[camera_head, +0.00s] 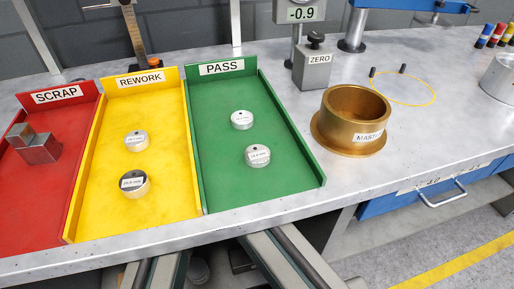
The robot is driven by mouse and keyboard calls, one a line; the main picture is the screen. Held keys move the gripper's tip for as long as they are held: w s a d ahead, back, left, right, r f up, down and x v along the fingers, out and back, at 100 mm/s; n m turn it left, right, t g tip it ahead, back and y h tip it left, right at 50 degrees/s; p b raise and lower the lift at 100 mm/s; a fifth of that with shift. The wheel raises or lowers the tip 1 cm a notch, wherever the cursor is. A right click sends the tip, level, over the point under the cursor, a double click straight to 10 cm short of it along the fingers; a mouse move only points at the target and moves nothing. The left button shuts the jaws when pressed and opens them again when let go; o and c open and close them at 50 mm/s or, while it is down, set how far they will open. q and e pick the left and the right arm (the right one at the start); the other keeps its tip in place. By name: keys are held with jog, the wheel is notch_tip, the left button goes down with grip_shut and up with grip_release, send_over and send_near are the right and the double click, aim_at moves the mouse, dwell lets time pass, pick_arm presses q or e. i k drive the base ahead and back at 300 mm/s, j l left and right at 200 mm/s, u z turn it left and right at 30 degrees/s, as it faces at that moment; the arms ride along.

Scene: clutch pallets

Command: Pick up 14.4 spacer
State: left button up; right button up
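Two short metal cylinders with white labels, spacer-like, lie in the yellow REWORK tray: one at the back (136,141) and one nearer the front (134,184). Two more lie in the green PASS tray, one at the back (241,120) and one nearer the front (257,156). Their labels are too small to read with certainty, so I cannot tell which is the 14.4 spacer. All four rest apart from each other on the tray floors. Neither of my grippers shows in the head view.
Red SCRAP tray (62,200), yellow tray (95,215) and green tray (225,190) stand side by side with raised walls. SCRAP holds grey metal blocks (40,150). A brass MASTER ring (345,140) stands right of PASS, near a gauge's ZERO block (313,68). The right bench is mostly clear.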

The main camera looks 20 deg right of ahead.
aim_at(257, 156)
jog(key=k+j+u, duration=0.15)
jog(key=k, duration=0.35)
jog(key=k+j+u, duration=0.15)
jog(key=k+j, duration=0.15)
jog(key=k, duration=0.25)
jog(key=k+j+u, duration=0.15)
jog(key=k, duration=0.35)
jog(key=j, duration=0.1)
